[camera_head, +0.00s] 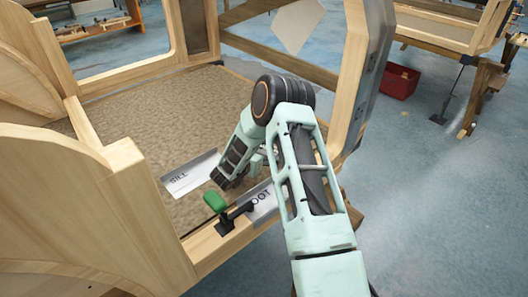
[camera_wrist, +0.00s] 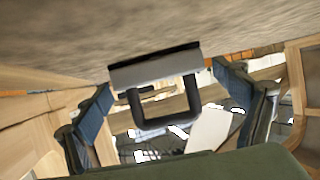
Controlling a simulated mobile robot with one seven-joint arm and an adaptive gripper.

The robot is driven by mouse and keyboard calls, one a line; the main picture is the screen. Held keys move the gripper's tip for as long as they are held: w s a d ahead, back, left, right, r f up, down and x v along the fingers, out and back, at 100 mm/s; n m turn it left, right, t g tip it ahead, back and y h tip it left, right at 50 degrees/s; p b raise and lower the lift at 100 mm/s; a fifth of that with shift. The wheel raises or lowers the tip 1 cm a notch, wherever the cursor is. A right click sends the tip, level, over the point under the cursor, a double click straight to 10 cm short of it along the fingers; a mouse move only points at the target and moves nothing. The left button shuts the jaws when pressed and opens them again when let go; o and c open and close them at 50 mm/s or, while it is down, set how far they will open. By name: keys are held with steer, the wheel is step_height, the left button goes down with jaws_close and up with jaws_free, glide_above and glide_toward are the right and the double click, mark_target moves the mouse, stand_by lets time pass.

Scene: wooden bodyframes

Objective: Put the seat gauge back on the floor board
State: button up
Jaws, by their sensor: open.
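In the wrist view a grey plate with a dark U-shaped handle (camera_wrist: 158,72) shows between the fingers of my gripper (camera_wrist: 163,85). It may be the seat gauge, but I can read no label on it. My gripper is open, one finger on either side of the handle, with gaps visible. In the head view my gripper (camera_head: 230,178) is low over the front of the brown floor board (camera_head: 160,118). A white plate lettered like SILL (camera_head: 190,173) lies to its left. Another plate ending in OOT (camera_head: 263,205) is partly hidden by my arm.
A green-handled clamp (camera_head: 215,201) stands on the front wooden rail (camera_head: 203,243), close to my gripper. Wooden frame posts (camera_head: 357,80) rise at the right and left of the floor board. A red bin (camera_head: 401,82) sits on the blue floor. Open floor lies to the right.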

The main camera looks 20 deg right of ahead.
steer(key=v, duration=0.5)
steer(key=p+v, duration=0.1)
steer(key=v, duration=0.1)
steer(key=shift+s+a+r, duration=0.15)
steer(key=shift+r, duration=0.35)
